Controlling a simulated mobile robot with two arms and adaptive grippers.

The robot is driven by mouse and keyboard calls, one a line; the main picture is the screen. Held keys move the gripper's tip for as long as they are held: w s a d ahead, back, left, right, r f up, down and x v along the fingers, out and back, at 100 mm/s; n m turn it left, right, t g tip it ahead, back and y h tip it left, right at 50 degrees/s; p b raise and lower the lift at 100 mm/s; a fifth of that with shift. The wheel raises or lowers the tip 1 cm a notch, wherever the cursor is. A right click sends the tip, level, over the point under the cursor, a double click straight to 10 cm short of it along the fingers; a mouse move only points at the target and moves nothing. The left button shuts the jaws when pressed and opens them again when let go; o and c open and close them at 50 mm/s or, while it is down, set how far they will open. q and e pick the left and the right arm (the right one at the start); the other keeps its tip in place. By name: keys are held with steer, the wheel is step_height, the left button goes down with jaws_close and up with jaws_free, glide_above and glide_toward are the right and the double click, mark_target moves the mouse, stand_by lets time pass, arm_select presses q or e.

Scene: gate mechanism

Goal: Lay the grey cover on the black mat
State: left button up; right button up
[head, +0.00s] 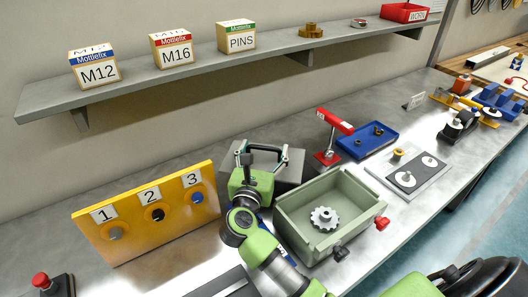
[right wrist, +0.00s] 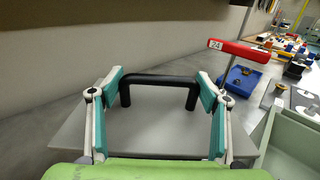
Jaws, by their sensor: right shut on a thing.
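The grey cover (head: 288,170) is a flat grey piece with a black bar handle, behind the green open box. In the right wrist view the cover (right wrist: 160,137) lies below the fingers, its black handle (right wrist: 160,78) standing up from it. My right gripper (head: 263,156) is shut on this handle, one teal-padded finger at each end. Whether the cover rests on something or hangs clear cannot be told. A dark flat piece, likely the black mat (head: 232,284), shows at the bottom edge, partly hidden by my right arm. My left gripper is not in view.
The green box (head: 292,216) holding a white gear (head: 323,217) stands beside my right arm. A yellow numbered panel (head: 150,212) stands at left. A red-topped post (head: 331,135) and blue tray (head: 367,141) are right of the cover. A shelf (head: 190,75) runs above.

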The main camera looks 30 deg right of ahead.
steer(key=o, duration=1.6)
steer(key=shift+f, duration=0.15)
steer(key=shift+s+a, duration=0.2)
steer(key=shift+a, duration=0.05)
steer(key=b+v, duration=0.3)
steer(key=v, duration=0.8)
steer(key=shift+s+a, duration=0.15)
steer(key=shift+s, duration=0.05)
